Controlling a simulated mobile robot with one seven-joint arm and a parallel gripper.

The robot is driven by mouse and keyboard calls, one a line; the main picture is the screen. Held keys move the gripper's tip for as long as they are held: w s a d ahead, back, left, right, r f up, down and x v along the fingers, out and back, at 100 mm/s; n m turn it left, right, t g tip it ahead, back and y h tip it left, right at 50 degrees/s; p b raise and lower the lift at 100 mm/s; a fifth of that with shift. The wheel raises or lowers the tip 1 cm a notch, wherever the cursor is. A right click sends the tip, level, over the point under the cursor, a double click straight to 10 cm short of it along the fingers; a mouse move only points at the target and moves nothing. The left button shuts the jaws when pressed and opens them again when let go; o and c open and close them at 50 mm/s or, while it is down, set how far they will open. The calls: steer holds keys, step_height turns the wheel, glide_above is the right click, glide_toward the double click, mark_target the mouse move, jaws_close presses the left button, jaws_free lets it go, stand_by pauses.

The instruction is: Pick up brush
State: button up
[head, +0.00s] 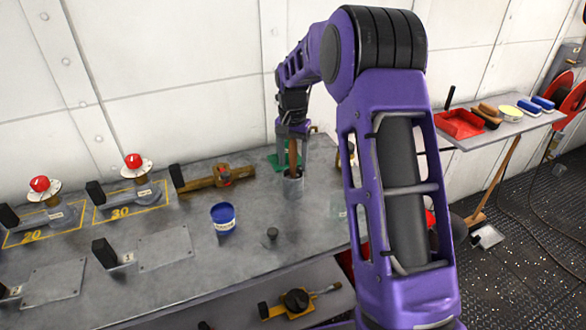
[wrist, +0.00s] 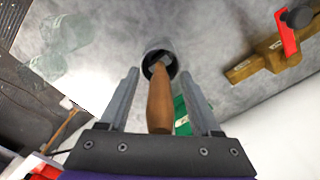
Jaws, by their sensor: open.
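The brush shows as a brown wooden handle (wrist: 160,100) standing up out of a grey cup (wrist: 149,60) in the wrist view. In the head view the handle (head: 293,152) rises from the cup (head: 293,183) on the workbench (head: 190,250). The brush's lower end is hidden inside the cup. My gripper (wrist: 163,82) is open, with one finger on each side of the handle. I cannot tell whether either finger touches it. In the head view my gripper (head: 293,128) is above the cup, around the handle's upper part.
A blue pot (head: 223,217) and a small dark knob (head: 272,236) stand left of and in front of the cup. A green item (wrist: 181,115) lies close by. Clear glasses (wrist: 62,45) stand on the other side.

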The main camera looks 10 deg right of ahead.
steer(key=shift+f, duration=0.5)
jaws_close()
steer(key=shift+r, duration=0.1)
step_height(320, 180, up, 10)
steer(key=shift+f+p, duration=0.1)
steer(key=shift+p, duration=0.2)
